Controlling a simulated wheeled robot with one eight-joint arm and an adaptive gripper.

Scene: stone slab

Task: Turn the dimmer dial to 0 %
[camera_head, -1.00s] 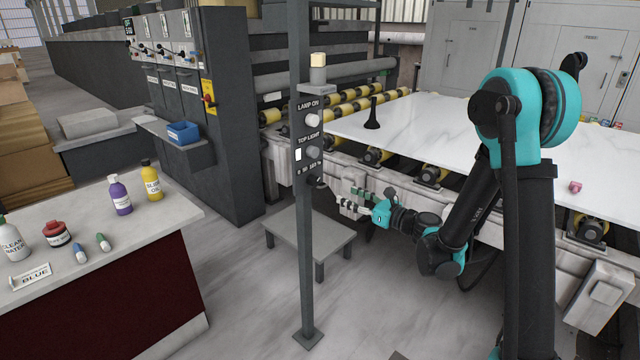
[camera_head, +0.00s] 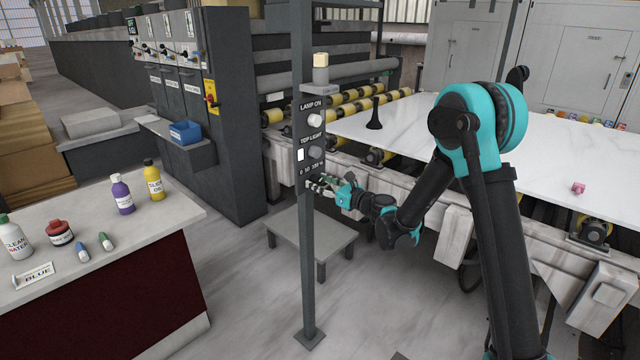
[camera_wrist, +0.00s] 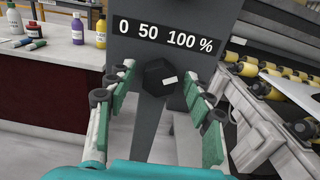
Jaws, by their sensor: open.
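The dimmer dial (camera_wrist: 155,74) is a dark, many-sided knob under the white "0 50 100 %" scale (camera_wrist: 165,36) on the grey post, in the wrist view. I cannot tell whether the pads touch the dial. In the head view my gripper (camera_head: 318,184) is at the post (camera_head: 306,240), just below the scale, and hides the dial.
A low grey table (camera_head: 325,238) stands behind the post. The roller line with a white slab (camera_head: 420,125) lies to the right.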

